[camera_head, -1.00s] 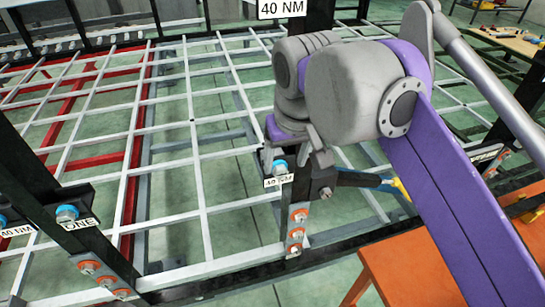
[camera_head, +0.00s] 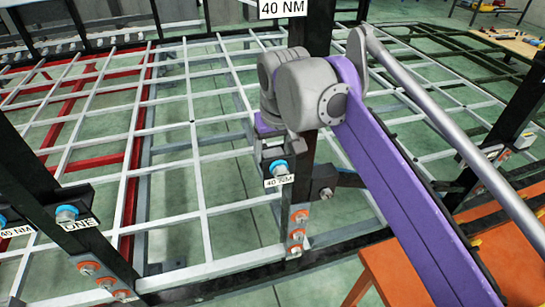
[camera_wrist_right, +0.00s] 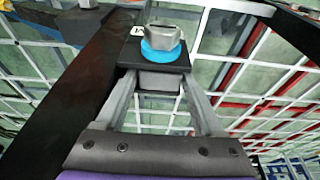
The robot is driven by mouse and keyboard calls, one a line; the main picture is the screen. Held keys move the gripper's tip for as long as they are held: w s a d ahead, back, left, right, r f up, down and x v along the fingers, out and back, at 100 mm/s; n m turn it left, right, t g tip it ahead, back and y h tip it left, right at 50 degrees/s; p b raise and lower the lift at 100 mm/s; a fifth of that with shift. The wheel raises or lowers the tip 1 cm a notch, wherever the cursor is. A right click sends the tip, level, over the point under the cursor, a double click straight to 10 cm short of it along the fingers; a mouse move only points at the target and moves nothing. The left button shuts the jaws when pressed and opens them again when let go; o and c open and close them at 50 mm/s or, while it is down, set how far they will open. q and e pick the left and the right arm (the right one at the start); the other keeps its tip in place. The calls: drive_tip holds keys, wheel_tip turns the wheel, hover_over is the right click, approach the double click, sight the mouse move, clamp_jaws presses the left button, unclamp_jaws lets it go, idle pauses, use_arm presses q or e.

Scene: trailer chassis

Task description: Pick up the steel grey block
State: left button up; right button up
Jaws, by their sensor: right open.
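A grey block (camera_wrist_right: 160,82) shows in the right wrist view between the two fingers, just below a black bracket plate; I take it for the steel grey block. The plate covers its upper part. I cannot pick it out in the head view. My right gripper (camera_wrist_right: 158,98) is open, with one finger on each side of the block in that picture. I cannot tell whether the fingers touch it. In the head view my right gripper (camera_head: 268,137) is small and partly hidden, close to the bracket at the black post. My left gripper is in neither view.
A bolt with a blue ring (camera_head: 278,167) sits on the bracket above a "40 NM" label (camera_head: 279,181); it also shows in the wrist view (camera_wrist_right: 162,45). Black posts (camera_head: 310,25) and white bars surround the arm. An orange table (camera_head: 395,270) stands at lower right.

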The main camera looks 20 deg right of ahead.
drive_tip(key=shift+c, duration=0.3)
drive_tip(key=c, duration=1)
drive_tip(key=shift+c, duration=0.2)
drive_tip(key=shift+r, duration=0.15)
